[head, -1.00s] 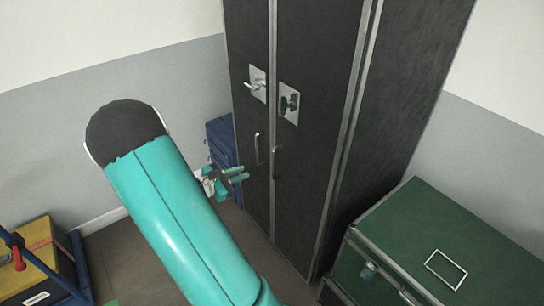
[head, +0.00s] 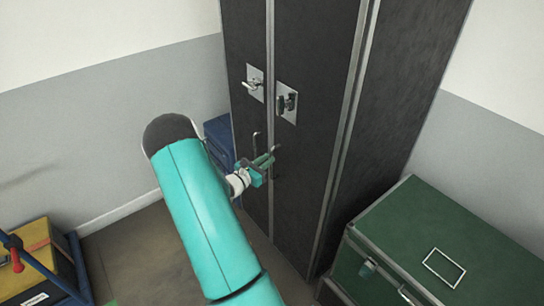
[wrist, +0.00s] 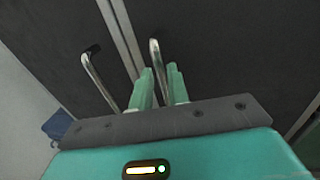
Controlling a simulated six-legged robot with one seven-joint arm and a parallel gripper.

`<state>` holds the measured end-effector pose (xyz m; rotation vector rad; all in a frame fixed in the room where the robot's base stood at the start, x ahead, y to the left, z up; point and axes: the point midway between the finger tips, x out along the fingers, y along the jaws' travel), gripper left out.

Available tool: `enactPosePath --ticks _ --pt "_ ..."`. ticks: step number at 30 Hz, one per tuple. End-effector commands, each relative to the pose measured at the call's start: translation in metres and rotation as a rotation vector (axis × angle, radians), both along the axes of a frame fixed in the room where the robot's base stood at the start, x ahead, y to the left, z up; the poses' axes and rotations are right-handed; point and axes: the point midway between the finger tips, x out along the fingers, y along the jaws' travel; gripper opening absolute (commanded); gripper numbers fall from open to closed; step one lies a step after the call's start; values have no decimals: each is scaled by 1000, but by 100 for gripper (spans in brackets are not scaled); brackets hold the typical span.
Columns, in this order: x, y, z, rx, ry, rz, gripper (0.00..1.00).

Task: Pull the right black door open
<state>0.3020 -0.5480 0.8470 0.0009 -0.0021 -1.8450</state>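The right black door (head: 308,160) of the tall cabinet is shut, flush beside the left black door (head: 245,125). Its slim metal bar handle (head: 276,160) stands near the seam between the doors; the handle also shows in the wrist view (wrist: 155,58). A dark latch on a pale plate (head: 288,102) sits above it. My gripper (head: 267,160) is at this handle. In the wrist view, its green fingers (wrist: 161,72) are apart, with the handle's lower part running between them. I see no clear grip on the bar; contact is unclear.
The left door's handle (head: 256,146) is close to my gripper, below a lever latch (head: 253,84). A green trunk (head: 450,240) stands right of the cabinet. A blue case (head: 219,138) is on the left. The floor (head: 135,250) left of the cabinet is partly clear.

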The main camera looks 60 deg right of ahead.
Motion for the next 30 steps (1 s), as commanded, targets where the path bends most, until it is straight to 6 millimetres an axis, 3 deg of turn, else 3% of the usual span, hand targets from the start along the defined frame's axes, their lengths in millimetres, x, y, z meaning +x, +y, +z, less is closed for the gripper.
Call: enactPosePath --ticks 3,9,17,20,30 --pt "-7 -19 0 0 -1 -3 17" --pt "-10 -34 0 1 1 -1 17" --pt "-10 -35 0 1 1 0 17" --pt "-10 -35 0 1 1 0 0" --pt "-9 -34 0 0 0 4 0"
